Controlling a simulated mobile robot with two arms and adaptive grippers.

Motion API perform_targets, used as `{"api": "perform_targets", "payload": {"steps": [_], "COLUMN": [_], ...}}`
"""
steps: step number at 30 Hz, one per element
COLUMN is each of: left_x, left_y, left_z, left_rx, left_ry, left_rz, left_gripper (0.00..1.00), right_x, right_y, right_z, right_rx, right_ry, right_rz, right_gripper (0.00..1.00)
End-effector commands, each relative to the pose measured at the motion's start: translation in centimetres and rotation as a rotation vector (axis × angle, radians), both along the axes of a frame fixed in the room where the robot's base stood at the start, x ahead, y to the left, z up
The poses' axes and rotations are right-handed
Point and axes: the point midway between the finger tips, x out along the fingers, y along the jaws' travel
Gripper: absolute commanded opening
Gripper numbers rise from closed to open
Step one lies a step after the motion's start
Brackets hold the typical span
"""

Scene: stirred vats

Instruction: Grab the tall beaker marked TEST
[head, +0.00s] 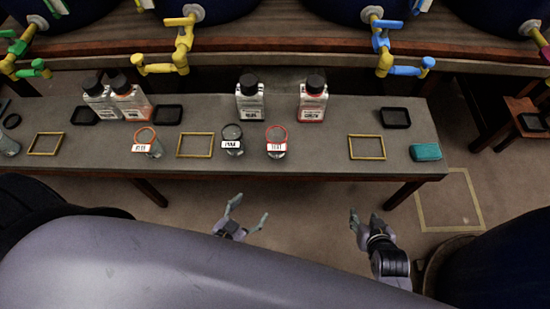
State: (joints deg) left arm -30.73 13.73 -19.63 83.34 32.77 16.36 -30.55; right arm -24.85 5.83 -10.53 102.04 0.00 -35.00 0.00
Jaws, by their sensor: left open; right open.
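A glass beaker with a red rim and a white label (276,149) stands on the grey bench top near its front edge; the label may read TEST, but it is small. My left gripper (250,208) is open and empty in front of the bench, nearer to me than these beakers. My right gripper (363,214) is open and empty, further right, also in front of the bench.
Bottles with black caps (313,101) stand at the back of the bench (320,165). Yellow frames (367,147), black trays (395,118) and a teal block (426,152) lie on it. Vat taps (184,50) hang over a wooden shelf behind. Floor shows in front.

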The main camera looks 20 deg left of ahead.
Motion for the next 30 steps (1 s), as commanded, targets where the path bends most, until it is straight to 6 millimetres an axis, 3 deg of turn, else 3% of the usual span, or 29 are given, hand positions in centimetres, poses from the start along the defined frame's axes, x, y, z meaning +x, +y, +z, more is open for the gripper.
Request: {"api": "perform_targets", "payload": {"steps": [1,6,12,19,30], "left_x": [0.7,2.2,2.7,3.3,10.8], "left_y": [-0.3,-0.9,-0.8,-0.5,-1.2], "left_z": [-1.2,1.7,4.6,6.3,6.5], "left_rx": [-0.017,-0.073,-0.125,-0.148,-0.15], "left_ry": [-0.063,-0.252,-0.384,-0.432,-0.436], "left_rz": [0.007,0.058,0.123,0.158,0.16], "left_gripper": [0.7,0.7,0.7,0.7,0.7], "right_x": [1.1,2.9,2.9,2.8,5.0], "right_y": [0.3,0.8,0.9,0.9,2.1], "right_z": [-0.5,4.1,8.8,11.5,16.3], "right_rx": [0.012,0.043,0.068,0.082,0.149], "right_ry": [-0.052,-0.195,-0.316,-0.383,-0.649], "right_rz": [0.0,0.0,0.001,0.003,0.017], "right_gripper": [0.42,0.42,0.42,0.42,0.42]}}
